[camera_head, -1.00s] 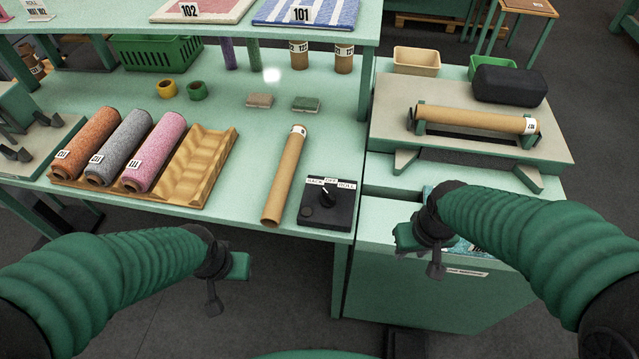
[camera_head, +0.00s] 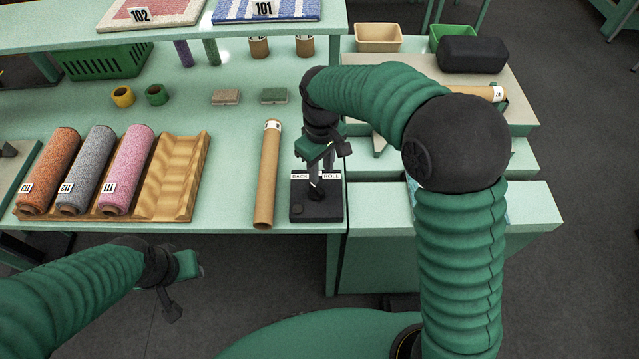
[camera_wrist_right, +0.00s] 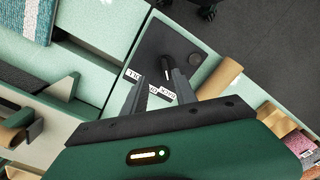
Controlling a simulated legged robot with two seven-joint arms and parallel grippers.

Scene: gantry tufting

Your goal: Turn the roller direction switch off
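The roller direction switch is a black box (camera_head: 331,208) on the bench's front right corner, with white labels reading BACK and ROLL (camera_head: 331,176) in the head view. My right gripper (camera_head: 317,190) points down over the box, its fingers at the label row and hiding the lever there. In the right wrist view its fingers (camera_wrist_right: 158,88) are apart, and the black box (camera_wrist_right: 160,38) with its label strip (camera_wrist_right: 150,86) lies beyond them. A dark lever (camera_wrist_right: 166,66) shows between the fingertips; its setting is unclear. My left gripper (camera_head: 178,280) hangs in front of the bench, away from the switch.
A cardboard tube (camera_head: 267,178) lies just left of the switch box. Left of it is a wooden rack (camera_head: 172,180) with orange, grey and pink rolls. To the right is a machine with another tube (camera_head: 494,93). A shelf (camera_head: 190,35) overhangs the back.

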